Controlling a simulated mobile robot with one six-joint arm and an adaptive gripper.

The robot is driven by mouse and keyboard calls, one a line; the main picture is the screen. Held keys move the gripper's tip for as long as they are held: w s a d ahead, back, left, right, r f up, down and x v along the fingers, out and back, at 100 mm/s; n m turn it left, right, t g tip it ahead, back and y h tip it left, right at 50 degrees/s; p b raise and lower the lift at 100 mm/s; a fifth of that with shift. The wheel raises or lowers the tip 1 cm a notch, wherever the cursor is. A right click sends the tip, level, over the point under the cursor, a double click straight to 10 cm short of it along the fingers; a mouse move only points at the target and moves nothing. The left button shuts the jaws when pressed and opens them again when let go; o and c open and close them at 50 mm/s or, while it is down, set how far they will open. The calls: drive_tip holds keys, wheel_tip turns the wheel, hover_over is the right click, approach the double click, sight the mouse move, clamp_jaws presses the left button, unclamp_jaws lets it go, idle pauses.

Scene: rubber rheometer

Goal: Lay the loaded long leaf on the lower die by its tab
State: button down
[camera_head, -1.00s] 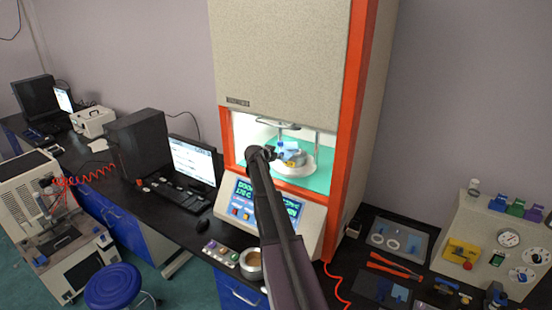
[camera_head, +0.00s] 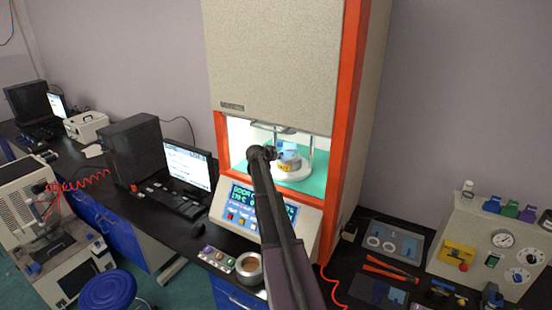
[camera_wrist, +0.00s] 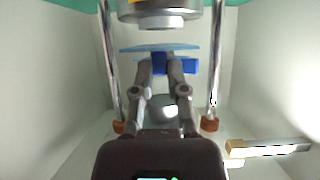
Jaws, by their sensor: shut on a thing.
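In the wrist view, which looks upside down, my gripper (camera_wrist: 160,68) is shut on the dark blue tab (camera_wrist: 188,66) of the long leaf. The thin light blue leaf (camera_wrist: 130,48) extends sideways beyond the fingertips. The round grey lower die (camera_wrist: 160,20), with a yellow label on its side, is at the top of that picture. A small gap shows between die and leaf. Whether the leaf carries a sample is hidden.
Two upright metal rods (camera_wrist: 212,60) flank the gripper closely. A metal bar (camera_wrist: 268,147) sticks in at the wrist view's right. In the head view, the orange frame (camera_head: 334,160) borders the chamber opening. The black bench (camera_head: 350,262) to the right holds trays and tools.

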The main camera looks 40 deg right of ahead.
drive_tip(key=shift+f+b, duration=0.8)
drive_tip(key=shift+f, duration=0.05)
drive_tip(key=shift+f, duration=0.1)
drive_tip(key=c, duration=0.6)
unclamp_jaws()
drive_tip(key=shift+a, duration=0.1)
drive_tip(key=shift+s+a+r+p, duration=0.2)
drive_tip(key=shift+s+a, duration=0.55)
drive_tip(key=shift+a, duration=1.1)
drive_tip(key=shift+s+a+r+p, duration=0.15)
drive_tip(key=shift+s+a, duration=0.65)
drive_tip(key=shift+a, duration=1)
drive_tip(key=shift+s+a+r+p, duration=0.15)
drive_tip(key=shift+s+a, duration=0.6)
drive_tip(key=shift+a, duration=1.1)
